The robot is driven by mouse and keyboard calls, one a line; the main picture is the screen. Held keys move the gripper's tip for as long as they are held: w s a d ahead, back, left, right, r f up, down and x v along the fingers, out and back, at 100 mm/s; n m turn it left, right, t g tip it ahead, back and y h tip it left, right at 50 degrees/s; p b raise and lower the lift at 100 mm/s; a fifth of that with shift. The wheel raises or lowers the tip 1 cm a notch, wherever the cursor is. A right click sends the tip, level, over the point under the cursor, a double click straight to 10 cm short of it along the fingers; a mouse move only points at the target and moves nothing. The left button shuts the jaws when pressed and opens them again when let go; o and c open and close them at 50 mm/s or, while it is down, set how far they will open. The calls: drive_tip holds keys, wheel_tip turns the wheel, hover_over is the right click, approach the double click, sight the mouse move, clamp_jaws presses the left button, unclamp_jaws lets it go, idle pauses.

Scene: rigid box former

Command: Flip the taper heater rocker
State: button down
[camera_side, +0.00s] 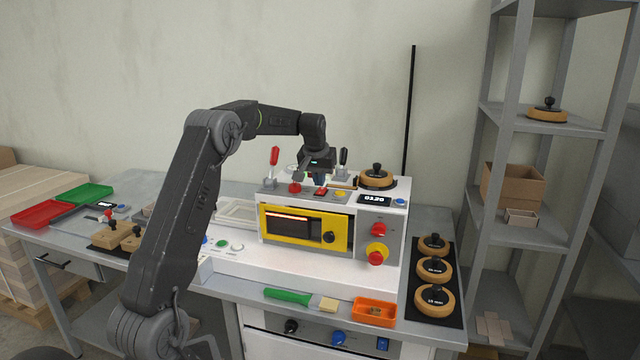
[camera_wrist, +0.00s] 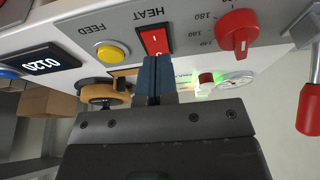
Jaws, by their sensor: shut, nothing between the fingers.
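The red rocker (camera_wrist: 155,41) sits in a panel marked HEAT, with a white line mark on its face. In the side view the red rocker (camera_side: 321,191) shows on the sloped top panel of the white machine (camera_side: 380,222). My gripper (camera_wrist: 157,62) is shut, with its dark blue fingers together and nothing between them. Its fingertips are right at the rocker's near edge in the wrist view; I cannot tell whether they touch it. In the side view my gripper (camera_side: 320,182) is just above the panel.
A yellow FEED button (camera_wrist: 112,52) and a red dial (camera_wrist: 237,30) flank the rocker. A red-handled lever (camera_side: 274,157) and a black-handled lever (camera_side: 343,157) stand up nearby. A wooden former with a black knob (camera_side: 376,179) sits on the machine top, right of my gripper.

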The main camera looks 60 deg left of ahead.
drive_tip(key=v, duration=1.2)
drive_tip(key=shift+a+r, duration=0.25)
drive_tip(key=shift+r, duration=0.05)
drive_tip(key=shift+w, duration=0.2)
drive_tip(key=shift+w+a+r, duration=0.2)
drive_tip(key=shift+a+r, duration=0.05)
drive_tip(key=shift+a, duration=0.1)
drive_tip(key=shift+f, duration=0.1)
drive_tip(key=x, duration=1.2)
drive_tip(key=shift+d+f, duration=0.15)
drive_tip(key=shift+f, duration=0.85)
